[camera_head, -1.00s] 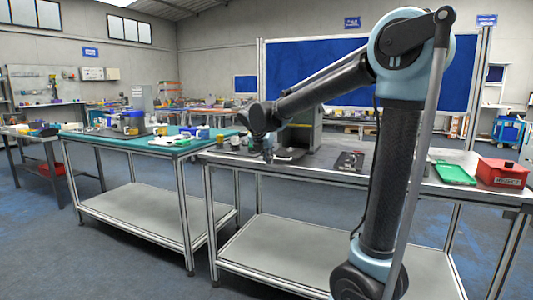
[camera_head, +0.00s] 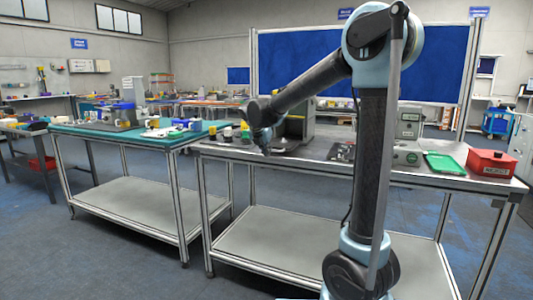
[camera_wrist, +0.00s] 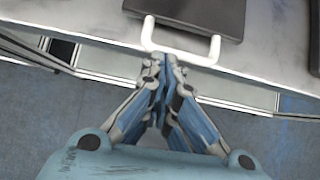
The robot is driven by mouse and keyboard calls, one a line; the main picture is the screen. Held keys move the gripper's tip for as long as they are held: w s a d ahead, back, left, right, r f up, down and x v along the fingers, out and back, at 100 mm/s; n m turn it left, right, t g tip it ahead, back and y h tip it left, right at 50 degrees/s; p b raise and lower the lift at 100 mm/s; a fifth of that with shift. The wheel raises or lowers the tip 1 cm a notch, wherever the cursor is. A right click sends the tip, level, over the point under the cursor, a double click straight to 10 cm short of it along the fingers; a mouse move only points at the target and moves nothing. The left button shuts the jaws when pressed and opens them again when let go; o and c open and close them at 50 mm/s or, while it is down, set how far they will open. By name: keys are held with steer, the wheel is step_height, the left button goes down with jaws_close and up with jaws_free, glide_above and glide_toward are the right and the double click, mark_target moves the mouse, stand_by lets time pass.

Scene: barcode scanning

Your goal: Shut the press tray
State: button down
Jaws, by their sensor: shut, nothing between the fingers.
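The press (camera_head: 308,122) is a dark grey machine on the metal bench, partly behind my arm in the head view. Its dark tray (camera_head: 285,144) lies low in front of it, small and partly covered by my gripper. In the wrist view the flat dark tray (camera_wrist: 195,12) carries a white U-shaped handle (camera_wrist: 190,56) at the bench's front edge. My gripper (camera_wrist: 166,62) is shut and empty, its fingertips close to the handle's outer bar. I cannot tell whether they touch it. My gripper also shows in the head view (camera_head: 266,150).
The metal bench (camera_head: 225,151) has a green tray (camera_head: 444,164), a red box (camera_head: 492,162) and a grey machine (camera_head: 408,122) on its right. A teal-topped table (camera_head: 85,131) with several items stands to the left. The floor in front is clear.

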mark_target(281, 143)
steer(key=w+d, duration=0.2)
steer(key=w, duration=0.3)
steer(key=w+d, duration=0.2)
steer(key=w, duration=0.4)
steer(key=w+d, duration=0.2)
steer(key=w, duration=0.3)
steer(key=shift+w, duration=0.2)
